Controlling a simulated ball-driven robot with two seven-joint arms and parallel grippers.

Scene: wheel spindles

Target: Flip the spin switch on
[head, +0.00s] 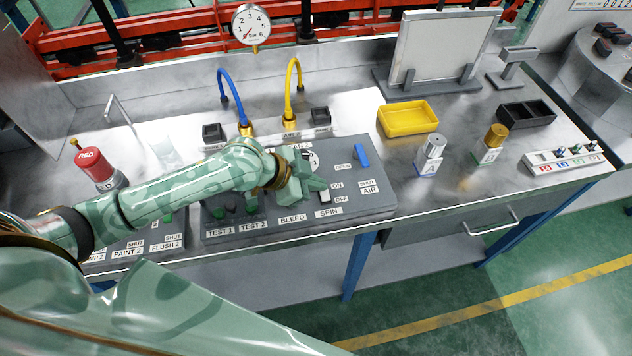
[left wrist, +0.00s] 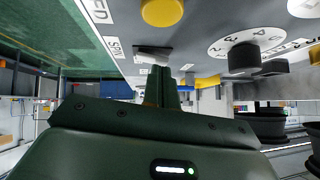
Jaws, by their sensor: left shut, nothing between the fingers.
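The spin switch (head: 325,196) is a small toggle on the dark grey control panel (head: 375,200), above the SPIN label (head: 328,212) and beside the ON and OFF labels. I cannot tell clearly which way its lever leans. In the left wrist view the dark switch (left wrist: 152,50) shows just beyond the fingertips, near the SPIN label (left wrist: 114,46). My left gripper (head: 318,184) is shut and empty, low over the panel and close to the switch. Its closed fingers show in the left wrist view (left wrist: 160,78). Whether they touch the switch cannot be told. My right gripper is not in view.
A yellow button (left wrist: 162,10) and a numbered dial (left wrist: 245,52) are near my fingers. A blue lever (head: 361,155) stands on the panel's right. Blue and yellow hoses (head: 293,75), a yellow tray (head: 408,118) and a red bottle (head: 92,165) are on the bench.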

